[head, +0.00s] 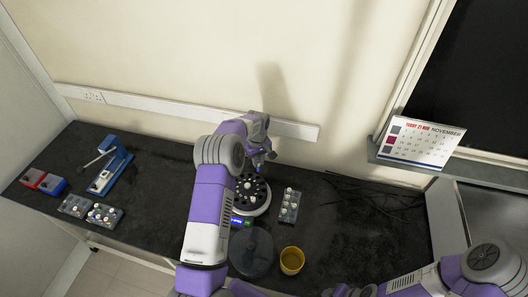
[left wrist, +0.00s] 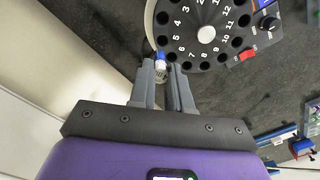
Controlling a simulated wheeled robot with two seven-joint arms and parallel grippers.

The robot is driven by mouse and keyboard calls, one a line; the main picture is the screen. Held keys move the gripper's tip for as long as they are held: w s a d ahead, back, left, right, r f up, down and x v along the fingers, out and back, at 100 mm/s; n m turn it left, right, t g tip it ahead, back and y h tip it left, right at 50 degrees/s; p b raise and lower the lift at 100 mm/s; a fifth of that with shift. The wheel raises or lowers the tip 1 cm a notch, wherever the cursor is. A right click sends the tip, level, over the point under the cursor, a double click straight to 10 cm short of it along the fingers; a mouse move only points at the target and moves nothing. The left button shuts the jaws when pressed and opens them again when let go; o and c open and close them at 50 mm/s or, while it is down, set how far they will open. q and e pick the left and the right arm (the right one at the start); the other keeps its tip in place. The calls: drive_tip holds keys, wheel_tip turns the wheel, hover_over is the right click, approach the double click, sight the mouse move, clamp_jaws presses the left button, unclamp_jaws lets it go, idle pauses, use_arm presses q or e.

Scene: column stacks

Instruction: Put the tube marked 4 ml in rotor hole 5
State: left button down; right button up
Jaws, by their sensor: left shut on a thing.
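My left gripper (left wrist: 166,72) is shut on a small tube (left wrist: 160,61) with a blue part and a whitish part; its marking is not readable. The black rotor (left wrist: 212,14) has white numbers and a ring of dark holes, and sits in a pale round housing. The tube is over the rotor's edge, close to holes 5 and 6; I cannot tell its height above them. Hole 5 (left wrist: 162,40) shows dark. In the head view the left gripper (head: 259,163) is at the far edge of the rotor (head: 253,197).
A rack (head: 289,206) stands right of the centrifuge. A dark round lid (head: 250,252) and a yellow cup (head: 292,260) are in front. At the left are two racks (head: 75,206) (head: 104,215), a blue device (head: 110,166) and red and blue boxes. Dark cables lie right.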

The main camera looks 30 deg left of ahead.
sight(258, 171)
use_arm(q)
drive_tip(key=shift+s+f, duration=0.3)
drive_tip(key=shift+s, duration=0.05)
drive_tip(key=shift+f+b, duration=0.3)
drive_tip(key=shift+b, duration=0.05)
drive_tip(key=shift+f+b, duration=0.4)
drive_tip(key=shift+f, duration=0.85)
use_arm(e)
drive_tip(key=shift+s+f, duration=0.25)
drive_tip(key=shift+f, duration=0.5)
use_arm(q)
drive_tip(key=shift+w+b, duration=0.1)
drive_tip(key=shift+b, duration=0.4)
use_arm(e)
drive_tip(key=shift+f, duration=0.5)
use_arm(q)
drive_tip(key=shift+f+b, duration=0.45)
drive_tip(key=shift+f, duration=0.05)
use_arm(e)
drive_tip(key=shift+f, duration=0.45)
use_arm(q)
drive_tip(key=shift+f, duration=0.15)
use_arm(e)
drive_tip(key=shift+f, duration=0.15)
